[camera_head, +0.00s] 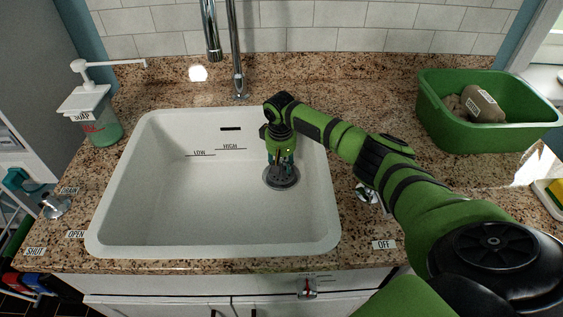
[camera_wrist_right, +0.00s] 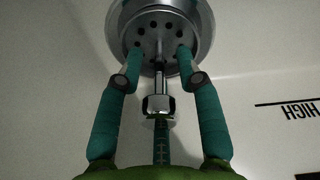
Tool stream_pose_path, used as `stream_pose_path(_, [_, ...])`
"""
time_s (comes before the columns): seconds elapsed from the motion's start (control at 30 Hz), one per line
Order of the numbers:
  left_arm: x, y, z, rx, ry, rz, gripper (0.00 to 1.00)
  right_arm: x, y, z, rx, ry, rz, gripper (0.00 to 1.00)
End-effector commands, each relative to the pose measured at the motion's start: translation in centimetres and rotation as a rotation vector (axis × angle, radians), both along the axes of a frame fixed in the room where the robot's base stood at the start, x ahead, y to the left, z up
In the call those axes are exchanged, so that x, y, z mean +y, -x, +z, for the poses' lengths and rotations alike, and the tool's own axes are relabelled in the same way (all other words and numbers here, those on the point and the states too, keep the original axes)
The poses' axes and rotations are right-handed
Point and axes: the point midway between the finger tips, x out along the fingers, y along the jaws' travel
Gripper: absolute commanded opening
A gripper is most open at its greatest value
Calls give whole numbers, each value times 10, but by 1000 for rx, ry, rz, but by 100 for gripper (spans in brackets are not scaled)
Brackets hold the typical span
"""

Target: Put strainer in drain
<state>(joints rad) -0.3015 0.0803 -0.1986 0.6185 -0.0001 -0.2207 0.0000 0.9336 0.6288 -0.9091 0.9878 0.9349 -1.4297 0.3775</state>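The metal strainer (camera_wrist_right: 158,48) shows in the right wrist view as a disc with holes and a thin post ending in a knob. It lies within the round metal drain (camera_head: 281,177) at the right side of the white sink (camera_head: 190,215); how deep it sits I cannot tell. My right gripper (camera_wrist_right: 159,52) points down over it, and in the head view (camera_head: 281,180) it covers most of it. Its two teal fingers stand apart on either side of the post and knob, with gaps to both. The fingertips are at or just above the disc. My left gripper is out of view.
The faucet (camera_head: 236,50) stands behind the sink. A soap bottle (camera_head: 92,115) is at the left. A green tub (camera_head: 480,125) with brown items stands on the counter at the right. Levers sit on the counter on both sides. The rest of the basin is empty.

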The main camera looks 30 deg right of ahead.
Motion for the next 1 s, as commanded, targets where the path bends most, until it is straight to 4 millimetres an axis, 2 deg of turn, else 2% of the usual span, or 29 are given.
stream_pose_path(0.27, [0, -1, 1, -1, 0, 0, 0, 0, -1, 7, -3, 0, 0, 36])
stream_pose_path(0.37, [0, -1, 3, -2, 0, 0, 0, 1, 0, 21, -4, 0, 2, 36])
stream_pose_path(0.7, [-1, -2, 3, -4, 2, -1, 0, 6, 5, 92, -5, -1, 1, 36])
stream_pose_path(0.83, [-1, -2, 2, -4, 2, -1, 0, 8, 7, 110, -3, -1, 1, 36])
stream_pose_path(1.0, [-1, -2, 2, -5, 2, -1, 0, 8, 9, 122, 0, -1, -1, 36])
